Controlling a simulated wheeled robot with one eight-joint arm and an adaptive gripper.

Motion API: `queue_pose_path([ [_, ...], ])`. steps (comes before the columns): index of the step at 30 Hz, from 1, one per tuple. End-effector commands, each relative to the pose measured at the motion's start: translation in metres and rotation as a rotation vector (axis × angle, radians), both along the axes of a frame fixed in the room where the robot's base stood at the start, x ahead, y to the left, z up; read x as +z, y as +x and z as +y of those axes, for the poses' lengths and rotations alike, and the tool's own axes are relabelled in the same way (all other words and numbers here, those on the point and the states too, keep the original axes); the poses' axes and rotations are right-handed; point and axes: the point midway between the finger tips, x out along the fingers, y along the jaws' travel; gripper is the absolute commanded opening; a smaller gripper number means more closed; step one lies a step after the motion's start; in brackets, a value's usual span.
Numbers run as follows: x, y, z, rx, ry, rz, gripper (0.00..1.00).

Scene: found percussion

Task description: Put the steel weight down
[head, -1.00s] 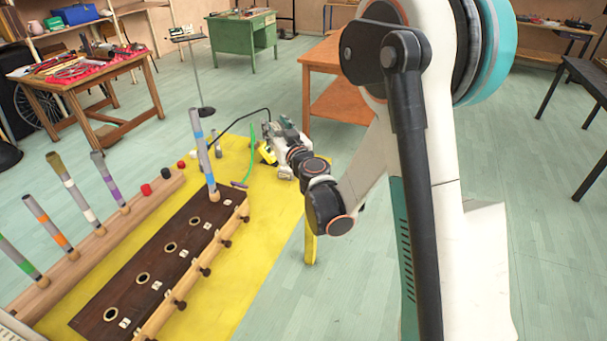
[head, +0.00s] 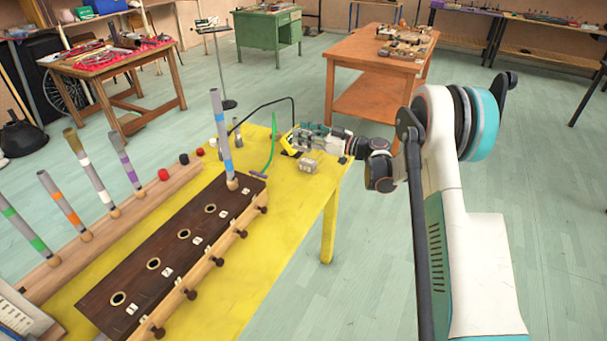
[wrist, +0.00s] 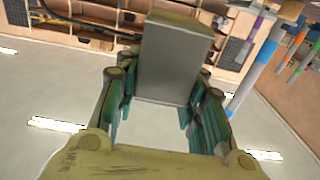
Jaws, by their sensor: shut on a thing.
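The steel weight (wrist: 176,62) is a plain grey block with an olive-tinted end face. In the wrist view it sits between the two green fingers of my gripper (wrist: 165,90), which is shut on it. The block sticks out past the fingers. In the head view my gripper (head: 312,140) is at the far right end of the yellow table (head: 255,285), reaching in from the right. A small grey box (head: 308,165) shows just below it; I cannot tell whether this is the held weight. The gap between weight and table top cannot be judged.
A dark board with holes (head: 150,265) lies on the yellow table, with a blue-striped tube (head: 221,135) upright at its far end. More tubes stand in a wooden rail (head: 130,215) at left. A green cord (head: 271,150) is left of my gripper. Bare yellow surface lies in front.

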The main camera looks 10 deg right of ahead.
Motion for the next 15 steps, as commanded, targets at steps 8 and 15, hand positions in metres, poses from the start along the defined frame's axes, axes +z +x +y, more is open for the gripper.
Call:
queue_pose_path([
  [8, -0.069, 0.0, 0.0, -0.001, 0.001, 0.0, 0.0],
  [15, -0.112, 0.0, 0.0, -0.002, 0.001, 0.0, 0.0],
])
